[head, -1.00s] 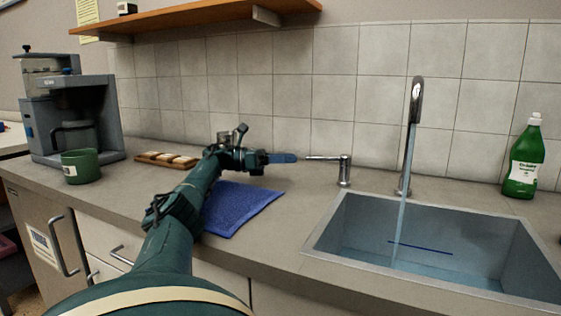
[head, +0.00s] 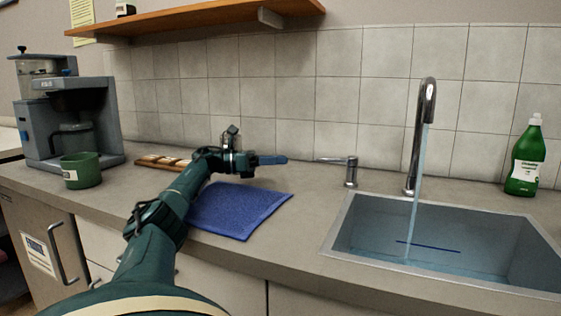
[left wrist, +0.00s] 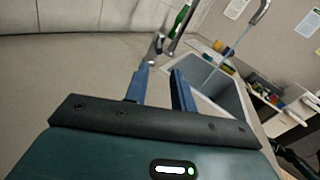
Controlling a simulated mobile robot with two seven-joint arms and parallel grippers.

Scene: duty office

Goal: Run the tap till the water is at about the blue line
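The tall chrome tap (head: 415,140) runs a stream of water (head: 414,185) into the grey sink (head: 340,228). The blue line (head: 428,247) is a dark stripe low on the basin's back wall. Bluish water covers the bottom; I cannot tell exactly how its surface sits against the line. The tap lever (head: 337,160) stands on its own post left of the spout and points left. My left gripper (head: 287,160) is left of the lever's end, apart from it. In the left wrist view its two blue fingers (left wrist: 163,82) are spread and empty. My right gripper is not seen.
A blue cloth (head: 240,210) lies on the counter beneath my left arm. A green mug (head: 82,171), a coffee machine (head: 70,115) and a wooden tray (head: 160,162) stand to the left. A green bottle (head: 526,160) stands behind the sink's right side. A shelf (head: 200,15) hangs above.

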